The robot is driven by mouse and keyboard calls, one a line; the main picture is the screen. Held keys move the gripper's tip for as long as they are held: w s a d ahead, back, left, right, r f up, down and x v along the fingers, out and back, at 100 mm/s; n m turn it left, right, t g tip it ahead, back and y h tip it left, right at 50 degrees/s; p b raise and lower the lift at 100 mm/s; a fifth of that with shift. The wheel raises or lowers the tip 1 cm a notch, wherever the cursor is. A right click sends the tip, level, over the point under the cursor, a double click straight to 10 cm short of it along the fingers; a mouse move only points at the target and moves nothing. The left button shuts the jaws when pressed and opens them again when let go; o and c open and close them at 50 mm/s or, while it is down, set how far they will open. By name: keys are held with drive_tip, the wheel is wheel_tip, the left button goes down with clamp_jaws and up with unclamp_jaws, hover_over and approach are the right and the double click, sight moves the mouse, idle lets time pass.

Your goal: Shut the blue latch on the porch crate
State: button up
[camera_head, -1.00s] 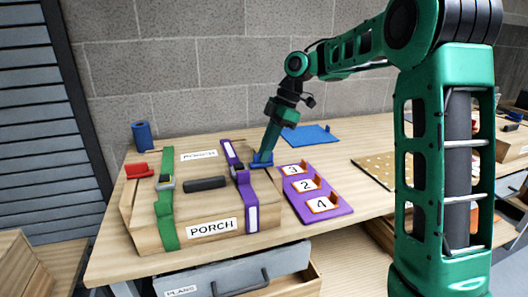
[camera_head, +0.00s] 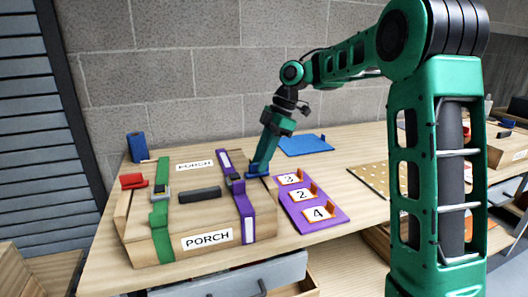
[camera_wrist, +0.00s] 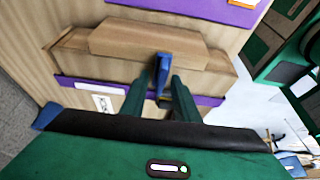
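The porch crate (camera_head: 190,215) is a wooden box with PORCH labels, a black handle, a green strap and a purple strap. The blue latch (camera_head: 256,173) is at its right end and is partly hidden by my gripper. In the wrist view the blue latch (camera_wrist: 163,68) stands up between the two green fingers of my gripper (camera_wrist: 164,82). The fingers are apart, one on each side of the latch; firm contact cannot be made out. In the head view my gripper (camera_head: 262,165) reaches down to the latch from above right.
A red latch (camera_head: 133,181) is at the crate's left end. A purple board (camera_head: 300,213) with numbered tags lies close to the right. A blue roll (camera_head: 138,148) stands behind the crate, and a blue mat (camera_head: 305,146) lies at the back. A drawer (camera_head: 225,278) is below the bench (camera_head: 330,165).

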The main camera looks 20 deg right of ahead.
drive_tip(key=v, duration=1)
drive_tip(key=shift+r, duration=0.25)
drive_tip(key=shift+w+d, duration=0.1)
drive_tip(key=shift+d, duration=0.05)
drive_tip(key=s+d+f+m+h, duration=0.1)
drive_tip(key=s+d+f+m, duration=0.3)
drive_tip(key=s, duration=0.8)
drive_tip(key=s+d+f+m+h, duration=0.2)
drive_tip(key=s+d+f+m, duration=0.3)
drive_tip(key=s+f+m, duration=0.3)
drive_tip(key=s+d+f+m+h, duration=0.1)
drive_tip(key=s+d+f+m, duration=0.3)
drive_tip(key=s+m, duration=0.8)
drive_tip(key=s+f, duration=0.2)
drive_tip(key=s, duration=0.3)
drive_tip(key=shift+s+d+m, duration=0.2)
drive_tip(key=shift+s+m, duration=0.1)
drive_tip(key=shift+s, duration=0.1)
